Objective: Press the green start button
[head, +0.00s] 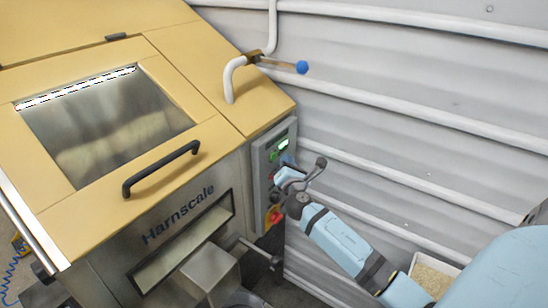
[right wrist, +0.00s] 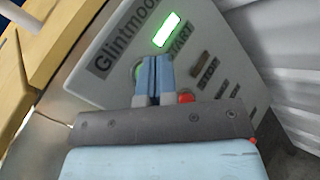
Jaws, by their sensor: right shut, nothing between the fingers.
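The green start button (right wrist: 138,72) shows in the right wrist view as a green edge partly hidden behind the left side of my fingers, on a grey control panel (right wrist: 112,32) by the START label. In the head view the green button (head: 273,156) sits on the panel at the hopper's right side. My right gripper (right wrist: 154,62) is shut and empty, its blue fingertips over the panel close to the button. I cannot tell whether they touch it. In the head view the right gripper (head: 285,172) is at the panel. My left gripper is not in view.
A lit green display (right wrist: 166,29) is above the fingers and a red button (right wrist: 186,97) is just right of them. The yellow hopper (head: 210,150) has a black handle (head: 160,168) and a blue-knobbed lever (head: 301,67). A ribbed grey wall (head: 420,100) stands close on the right.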

